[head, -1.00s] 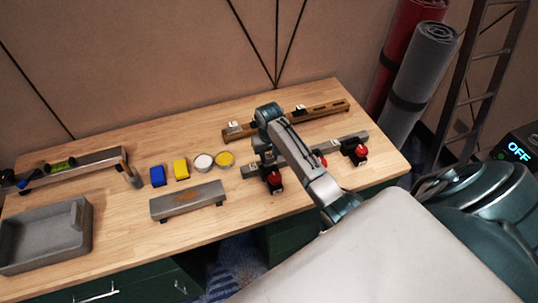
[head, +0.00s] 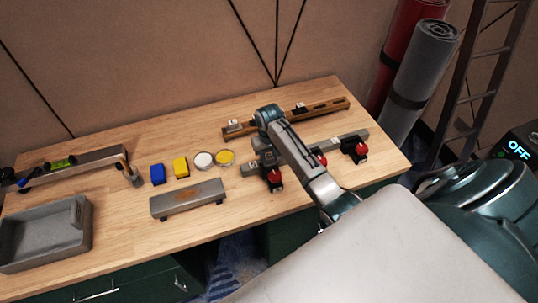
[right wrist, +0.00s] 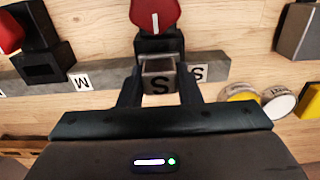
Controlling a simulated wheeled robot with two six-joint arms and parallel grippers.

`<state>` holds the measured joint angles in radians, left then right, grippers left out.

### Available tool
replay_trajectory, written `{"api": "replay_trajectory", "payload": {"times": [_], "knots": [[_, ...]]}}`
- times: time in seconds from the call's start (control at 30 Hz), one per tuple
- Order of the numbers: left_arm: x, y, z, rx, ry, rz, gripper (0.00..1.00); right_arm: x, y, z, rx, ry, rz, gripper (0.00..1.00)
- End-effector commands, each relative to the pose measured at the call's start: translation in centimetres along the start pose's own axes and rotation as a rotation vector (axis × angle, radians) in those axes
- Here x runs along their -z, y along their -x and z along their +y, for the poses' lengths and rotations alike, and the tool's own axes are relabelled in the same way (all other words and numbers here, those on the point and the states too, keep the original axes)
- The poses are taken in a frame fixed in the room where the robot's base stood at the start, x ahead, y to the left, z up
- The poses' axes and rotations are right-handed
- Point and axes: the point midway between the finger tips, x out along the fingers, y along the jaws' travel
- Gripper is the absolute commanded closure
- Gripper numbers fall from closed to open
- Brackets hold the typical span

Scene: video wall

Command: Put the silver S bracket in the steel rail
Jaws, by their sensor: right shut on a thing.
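The steel rail (head: 338,141) is a grey bar at the right front of the table, with red-knobbed clamps along it. In the right wrist view the rail (right wrist: 108,72) shows S and M labels. My right gripper (right wrist: 160,90) is shut on the silver S bracket (right wrist: 158,83), a small block with a black S on its face. The bracket is at the rail, beside the rail's S label and by a red-knobbed clamp (right wrist: 157,30). I cannot tell whether it is seated or just above. In the head view my right arm mostly hides the gripper. My left gripper is out of view.
A wooden rail (head: 325,106) with small blocks lies behind. To the left are a yellow block (head: 181,167), a blue block (head: 157,174), two round tins, a grey bar on feet (head: 187,199) and a grey tray (head: 20,264).

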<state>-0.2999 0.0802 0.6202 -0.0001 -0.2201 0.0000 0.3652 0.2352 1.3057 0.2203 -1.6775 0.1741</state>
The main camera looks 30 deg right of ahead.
Motion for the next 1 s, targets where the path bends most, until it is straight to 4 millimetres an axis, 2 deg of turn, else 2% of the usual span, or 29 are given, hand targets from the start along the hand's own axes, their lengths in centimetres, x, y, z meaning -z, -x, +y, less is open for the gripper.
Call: {"api": "replay_trajectory", "payload": {"times": [0.43,1.0], "knots": [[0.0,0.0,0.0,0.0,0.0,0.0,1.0,0.0,-0.1,0.0,0.0,0.0,0.0,0.98],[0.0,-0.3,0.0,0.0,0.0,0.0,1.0,0.0,-1.6,0.0,0.0,0.0,0.0,0.98]]}}
